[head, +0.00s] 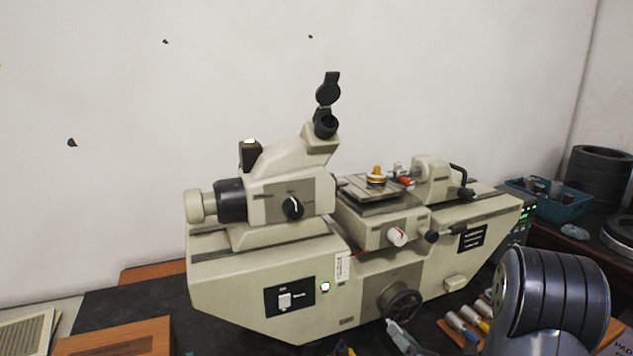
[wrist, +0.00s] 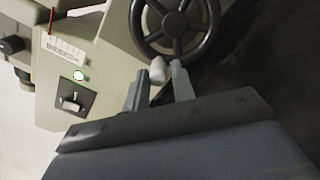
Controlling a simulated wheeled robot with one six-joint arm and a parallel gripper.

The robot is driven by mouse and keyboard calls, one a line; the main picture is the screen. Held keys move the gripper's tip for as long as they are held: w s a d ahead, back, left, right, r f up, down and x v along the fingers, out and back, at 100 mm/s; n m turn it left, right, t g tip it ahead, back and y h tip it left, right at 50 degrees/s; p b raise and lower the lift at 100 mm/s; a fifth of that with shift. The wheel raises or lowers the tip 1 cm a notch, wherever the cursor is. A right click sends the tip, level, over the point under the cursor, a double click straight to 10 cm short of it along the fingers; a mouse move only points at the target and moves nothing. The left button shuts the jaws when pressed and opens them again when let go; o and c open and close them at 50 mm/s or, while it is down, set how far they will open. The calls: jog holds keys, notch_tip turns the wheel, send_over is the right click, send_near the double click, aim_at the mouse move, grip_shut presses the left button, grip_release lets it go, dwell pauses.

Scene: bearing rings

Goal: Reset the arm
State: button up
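My gripper (wrist: 158,80) shows in the wrist view with its two grey fingers apart. A pale handle knob (wrist: 158,69) of the machine's black handwheel (wrist: 172,22) appears in the gap between the fingertips. I cannot tell whether the fingers touch it. No held object shows between them. In the head view the handwheel (head: 400,303) is on the front of the beige measuring machine (head: 250,285). My dark, rounded arm link (head: 553,300) fills the lower right of that view, and the gripper is hard to make out there.
A small yellow-topped part (head: 376,176) stands on the machine's stage. A teal bin (head: 560,207) and stacked dark rings (head: 598,175) are at the right. A wooden board (head: 115,340) lies at the lower left.

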jog(key=shift+r, duration=0.15)
jog(key=s+d+m, duration=0.1)
jog(key=s+d, duration=0.2)
jog(key=s, duration=0.5)
jog(key=shift+n, duration=0.3)
jog(key=x, duration=0.8)
jog(key=shift+w+f, duration=0.3)
jog(key=shift+w, duration=0.05)
jog(key=shift+f+n+b, duration=0.1)
jog(key=shift+n+b, duration=0.3)
jog(key=shift+n, duration=0.2)
jog(key=shift+s, duration=0.15)
